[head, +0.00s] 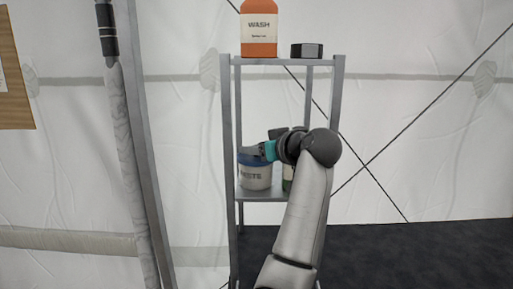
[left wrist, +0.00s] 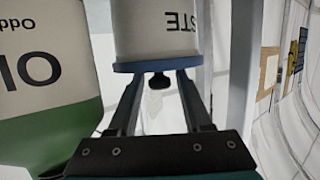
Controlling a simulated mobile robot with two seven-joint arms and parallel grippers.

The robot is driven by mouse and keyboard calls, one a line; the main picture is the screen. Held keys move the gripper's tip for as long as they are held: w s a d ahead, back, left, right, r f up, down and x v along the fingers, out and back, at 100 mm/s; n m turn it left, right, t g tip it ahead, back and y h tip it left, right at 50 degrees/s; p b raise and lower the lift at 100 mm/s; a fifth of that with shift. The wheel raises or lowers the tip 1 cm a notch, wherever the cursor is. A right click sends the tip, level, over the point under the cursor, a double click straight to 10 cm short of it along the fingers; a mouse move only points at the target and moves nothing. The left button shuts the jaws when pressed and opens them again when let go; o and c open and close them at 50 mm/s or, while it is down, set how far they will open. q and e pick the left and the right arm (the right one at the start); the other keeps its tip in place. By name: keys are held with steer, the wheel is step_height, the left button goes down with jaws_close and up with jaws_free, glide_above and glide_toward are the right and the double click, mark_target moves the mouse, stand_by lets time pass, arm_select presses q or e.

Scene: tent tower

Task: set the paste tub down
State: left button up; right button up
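The paste tub (head: 255,176), white with a blue lid, stands upright on the lower shelf (head: 262,197) of the metal rack, its base appearing to touch the shelf. In the left wrist view the tub (left wrist: 165,32) shows upside down, with its blue lid rim (left wrist: 157,64) and a black knob. My left gripper (head: 246,150) is at lid height. In the left wrist view its two fingers (left wrist: 159,78) are spread either side of the knob, with a gap visible on both sides. My right gripper is not in view.
A white and green bottle (left wrist: 45,70) stands close beside the tub; my arm mostly hides it in the head view. An orange wash bottle (head: 259,30) and a dark box (head: 307,50) stand on the top shelf (head: 285,61). Rack posts flank the lower shelf.

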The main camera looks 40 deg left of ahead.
arm_select(q)
steer(key=shift+o, duration=0.5)
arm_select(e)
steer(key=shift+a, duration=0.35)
arm_select(q)
steer(key=shift+d+r, duration=0.1)
steer(key=shift+r, duration=0.1)
steer(key=v, duration=1.2)
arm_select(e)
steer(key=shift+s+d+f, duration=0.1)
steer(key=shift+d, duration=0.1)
